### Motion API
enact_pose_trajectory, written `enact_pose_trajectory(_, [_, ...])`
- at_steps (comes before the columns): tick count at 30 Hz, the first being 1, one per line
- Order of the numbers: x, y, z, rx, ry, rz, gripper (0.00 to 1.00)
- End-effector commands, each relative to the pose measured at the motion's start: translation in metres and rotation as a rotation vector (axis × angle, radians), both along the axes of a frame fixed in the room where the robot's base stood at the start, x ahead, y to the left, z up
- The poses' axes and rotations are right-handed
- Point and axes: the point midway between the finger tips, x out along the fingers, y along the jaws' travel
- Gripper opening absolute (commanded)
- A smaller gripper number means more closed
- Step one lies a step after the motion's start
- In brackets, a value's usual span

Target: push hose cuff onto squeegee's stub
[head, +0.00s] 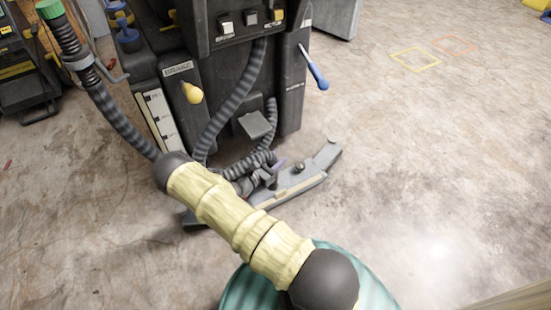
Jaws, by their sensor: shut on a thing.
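The squeegee (307,182) is a long grey curved bar low on the floor in front of the dark machine. Its left part is behind my pale yellow arm. A ribbed grey hose (262,157) loops down from the machine to the squeegee's middle. My gripper (264,177) is small and dark there, partly hidden by my arm, and shut at the hose's end. A small purplish piece (279,164) shows beside it, seemingly the hose cuff. The squeegee's stub cannot be picked out, so I cannot tell whether cuff and stub touch.
The dark machine (290,85) stands close behind, with a yellow knob (192,92) and a blue-handled lever (317,75). The concrete floor at right is open.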

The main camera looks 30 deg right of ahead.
Motion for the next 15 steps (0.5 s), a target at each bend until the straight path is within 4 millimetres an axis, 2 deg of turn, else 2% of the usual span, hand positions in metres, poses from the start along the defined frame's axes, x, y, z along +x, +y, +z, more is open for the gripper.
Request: enact_pose_trajectory(15, [0.0003,0.0001,-0.0075,-0.001,0.0,0.0,0.15])
